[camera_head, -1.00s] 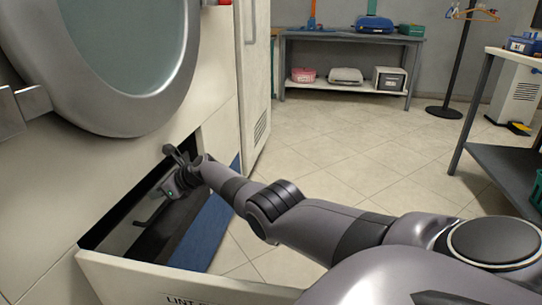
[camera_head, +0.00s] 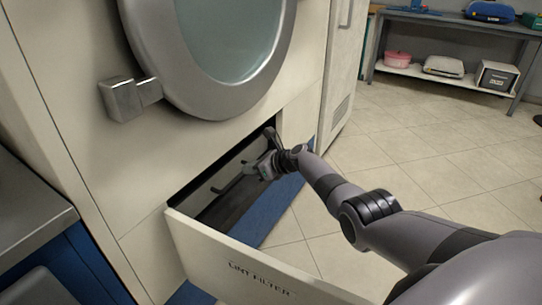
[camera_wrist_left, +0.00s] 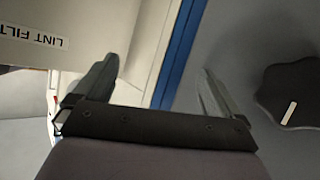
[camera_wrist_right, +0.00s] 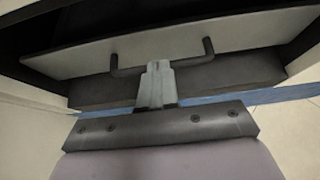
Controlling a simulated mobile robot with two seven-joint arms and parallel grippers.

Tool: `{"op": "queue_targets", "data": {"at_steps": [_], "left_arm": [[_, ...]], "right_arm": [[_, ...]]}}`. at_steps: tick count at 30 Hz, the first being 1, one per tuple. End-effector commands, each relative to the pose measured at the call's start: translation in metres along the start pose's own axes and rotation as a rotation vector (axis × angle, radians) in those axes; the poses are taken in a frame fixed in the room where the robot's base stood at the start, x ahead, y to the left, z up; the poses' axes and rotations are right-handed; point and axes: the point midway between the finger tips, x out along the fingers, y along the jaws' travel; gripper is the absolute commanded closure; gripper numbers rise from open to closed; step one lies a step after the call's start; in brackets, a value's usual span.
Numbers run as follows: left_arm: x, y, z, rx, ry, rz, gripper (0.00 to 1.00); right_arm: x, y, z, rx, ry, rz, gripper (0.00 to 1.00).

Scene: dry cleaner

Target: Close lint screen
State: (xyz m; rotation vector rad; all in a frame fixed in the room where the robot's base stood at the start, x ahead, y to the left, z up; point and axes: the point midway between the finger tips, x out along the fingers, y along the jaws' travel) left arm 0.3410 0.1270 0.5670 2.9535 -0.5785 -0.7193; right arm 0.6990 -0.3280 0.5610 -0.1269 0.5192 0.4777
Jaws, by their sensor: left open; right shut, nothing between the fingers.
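The lint screen is a pale panel (camera_wrist_right: 75,62) with a dark bar handle (camera_wrist_right: 122,71), inside the open lint filter compartment. In the head view its handle (camera_head: 226,186) shows in the dark opening. My right gripper (camera_head: 258,168) reaches into this opening. In the right wrist view the gripper (camera_wrist_right: 158,66) has its fingers together at the middle of the handle and overlaps the bar; I cannot tell whether they touch it. My left gripper (camera_wrist_left: 152,85) is open and empty in its wrist view, and out of the head view.
The compartment's front panel, marked LINT FILTER (camera_head: 260,268), is pulled out below the opening. The round machine door (camera_head: 215,50) is above. A metal-topped counter (camera_head: 30,215) stands at left. A dark knob (camera_wrist_left: 285,95) is near my left gripper. Tiled floor (camera_head: 420,150) is clear at right.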

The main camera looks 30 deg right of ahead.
Motion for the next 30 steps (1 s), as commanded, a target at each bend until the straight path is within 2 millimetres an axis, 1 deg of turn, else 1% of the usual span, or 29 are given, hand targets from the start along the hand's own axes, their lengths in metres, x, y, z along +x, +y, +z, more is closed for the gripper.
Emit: {"op": "queue_targets", "data": {"at_steps": [1, 7, 16, 21, 27, 30], "left_arm": [[-0.006, -0.003, -0.005, 0.016, -0.012, -0.017, 0.02], [-0.021, -0.016, -0.005, 0.087, -0.05, -0.082, 0.02], [-0.03, -0.032, 0.01, 0.044, -0.114, -0.121, 0.02], [-0.032, -0.037, 0.015, 0.032, -0.129, -0.133, 0.02], [-0.032, -0.038, 0.017, 0.029, -0.131, -0.135, 0.02], [-0.034, -0.038, 0.015, 0.028, -0.134, -0.136, 0.02]], "right_arm": [[-0.009, 0.0, 0.004, 0.001, 0.001, 0.0, 1.0], [-0.029, 0.0, 0.004, 0.001, 0.003, -0.001, 1.0], [-0.062, 0.0, 0.001, 0.001, 0.002, 0.0, 1.0], [-0.072, 0.0, 0.0, 0.001, 0.002, 0.0, 1.0], [-0.073, 0.0, -0.002, 0.001, 0.002, 0.0, 1.0], [-0.075, 0.0, 0.002, 0.001, 0.001, 0.0, 1.0]]}}
